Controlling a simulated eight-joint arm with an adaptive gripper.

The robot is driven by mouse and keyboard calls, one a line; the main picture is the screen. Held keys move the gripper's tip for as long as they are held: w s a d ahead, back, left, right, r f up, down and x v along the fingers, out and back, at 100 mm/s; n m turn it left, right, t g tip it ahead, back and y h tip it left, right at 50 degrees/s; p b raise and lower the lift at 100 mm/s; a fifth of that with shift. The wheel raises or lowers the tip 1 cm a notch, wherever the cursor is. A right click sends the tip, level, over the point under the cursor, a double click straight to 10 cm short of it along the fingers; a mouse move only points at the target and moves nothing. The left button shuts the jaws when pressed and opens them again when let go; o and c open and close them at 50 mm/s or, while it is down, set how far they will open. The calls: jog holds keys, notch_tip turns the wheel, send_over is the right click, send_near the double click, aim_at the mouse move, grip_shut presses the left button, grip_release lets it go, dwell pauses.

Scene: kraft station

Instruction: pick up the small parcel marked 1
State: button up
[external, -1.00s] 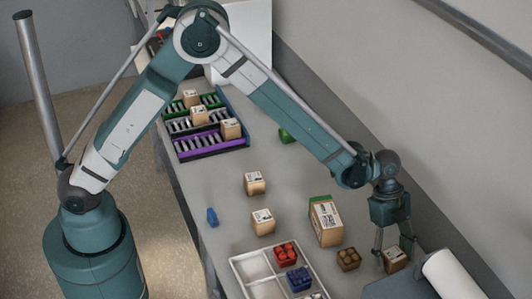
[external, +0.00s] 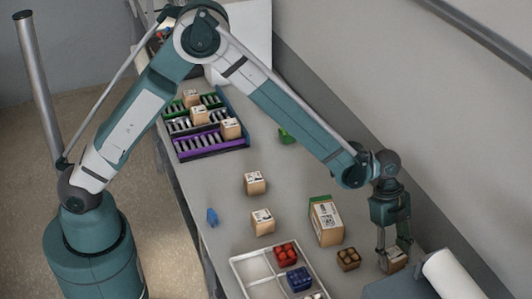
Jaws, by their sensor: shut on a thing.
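My gripper (external: 396,256) points down at the lower right of the table. It is shut on a small brown parcel (external: 397,263) with a white label. The parcel is partly hidden by the fingers, and I cannot read its mark or tell whether it is clear of the table. Two other small parcels stand in the middle of the table, one farther back (external: 255,183) and one nearer (external: 262,222). Their label marks are too small to read.
A larger box with green tape (external: 326,221) and a brown studded block (external: 348,259) stand left of my gripper. A white tray (external: 240,262) holds red and blue blocks. A white roll (external: 452,274) is close on the right. Coloured roller racks (external: 212,147) with parcels stand at the back.

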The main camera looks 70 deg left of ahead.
aim_at(394, 254)
jog(key=shift+r, duration=0.1)
jog(key=shift+r, duration=4.9)
jog(key=shift+a, duration=0.1)
